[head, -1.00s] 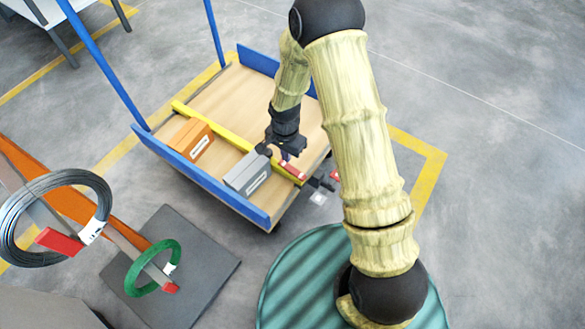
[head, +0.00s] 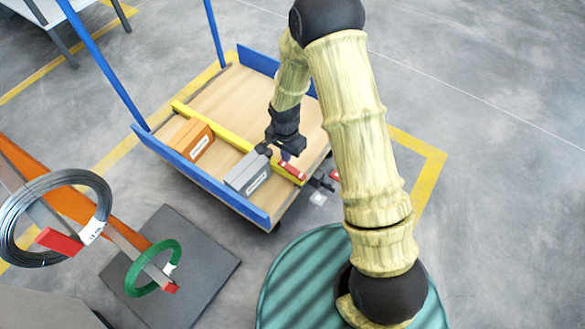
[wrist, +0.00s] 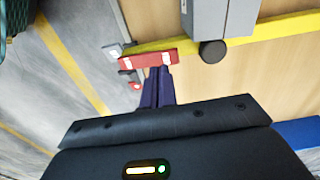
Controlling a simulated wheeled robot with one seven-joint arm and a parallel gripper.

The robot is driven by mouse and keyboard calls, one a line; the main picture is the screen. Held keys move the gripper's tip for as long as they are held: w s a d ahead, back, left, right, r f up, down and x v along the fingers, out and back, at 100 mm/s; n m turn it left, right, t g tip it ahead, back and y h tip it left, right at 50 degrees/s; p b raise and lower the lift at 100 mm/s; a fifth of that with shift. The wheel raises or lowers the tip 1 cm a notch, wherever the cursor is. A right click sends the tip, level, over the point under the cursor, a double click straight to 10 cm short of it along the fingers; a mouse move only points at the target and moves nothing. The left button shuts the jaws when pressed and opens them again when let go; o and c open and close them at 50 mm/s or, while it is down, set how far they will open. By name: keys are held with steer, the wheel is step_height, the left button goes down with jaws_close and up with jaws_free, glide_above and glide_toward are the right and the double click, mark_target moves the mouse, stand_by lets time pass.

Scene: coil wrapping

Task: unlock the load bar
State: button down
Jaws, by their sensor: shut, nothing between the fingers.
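The yellow load bar (head: 228,137) lies across the wooden deck of the blue-railed cart. It also shows in the wrist view (wrist: 285,28). A red lever (head: 292,171) sits at the bar's near right end, roughly in line with the bar. In the wrist view the red lever (wrist: 148,60) has pale marks on it. My gripper (head: 286,157) is over that end of the bar. Its dark blue fingers (wrist: 160,70) are together and empty, with their tips at the lever's edge. I cannot tell whether they touch it.
A grey box (head: 247,174) and an orange box (head: 191,139) stand beside the bar on the cart. A round black knob (wrist: 212,54) is right of the lever in the wrist view. A wire coil (head: 50,215) and a green coil (head: 137,268) hang at the left.

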steer(key=shift+f+b, duration=1)
steer(key=shift+f, duration=0.9)
stand_by(1.6)
steer(key=shift+r+p, duration=3.3)
steer(key=shift+r, duration=0.25)
steer(key=shift+r, duration=0.1)
step_height(320, 180, up, 9)
steer(key=n+p, duration=0.2)
glide_above(286, 165)
steer(key=s+d, duration=0.1)
steer(key=d, duration=0.3)
steer(key=s+d+r+n+t+p, duration=0.1)
steer(key=s+d+r+n, duration=0.1)
steer(key=s+d+r, duration=0.3)
steer(key=s+d+r+n+t+p, duration=0.1)
steer(key=s+r+n, duration=0.15)
steer(key=r, duration=0.45)
steer(key=s+d+r+n+t+p, duration=0.1)
steer(key=s+d+r, duration=0.3)
steer(key=r, duration=0.2)
step_height(286, 165, up, 38)
steer(key=p, duration=3.8)
steer(key=shift+a+r, duration=0.15)
